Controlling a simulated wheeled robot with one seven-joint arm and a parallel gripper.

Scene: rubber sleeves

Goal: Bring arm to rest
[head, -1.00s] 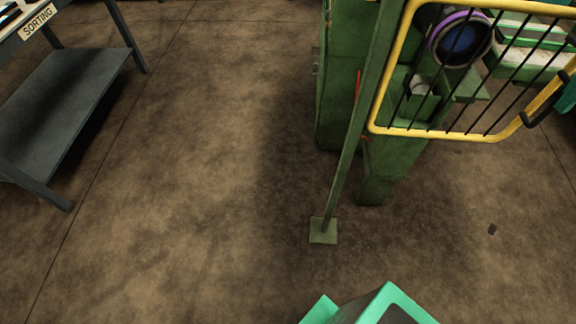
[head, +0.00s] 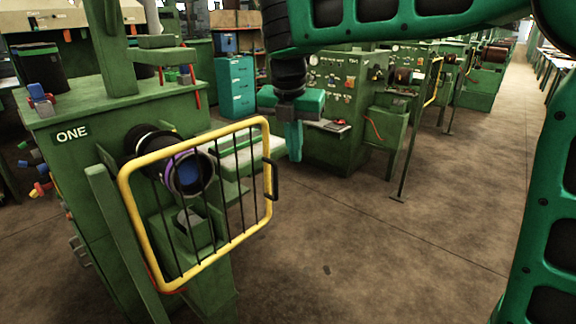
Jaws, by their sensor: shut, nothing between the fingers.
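My gripper (head: 294,150) shows in the head view, hanging from my green arm at the upper middle. Its fingers point down and are shut, with nothing held between them. It is in the air, to the right of the yellow-framed guard and apart from it in the picture. My arm links cross the top of the view and come down its right edge.
A green machine marked ONE (head: 85,180) stands at the left, with a yellow barred guard (head: 128,215) in front of its spindle. More green machines (head: 335,150) and a teal drawer cabinet (head: 236,88) stand behind. The brown floor (head: 400,255) is clear at lower right.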

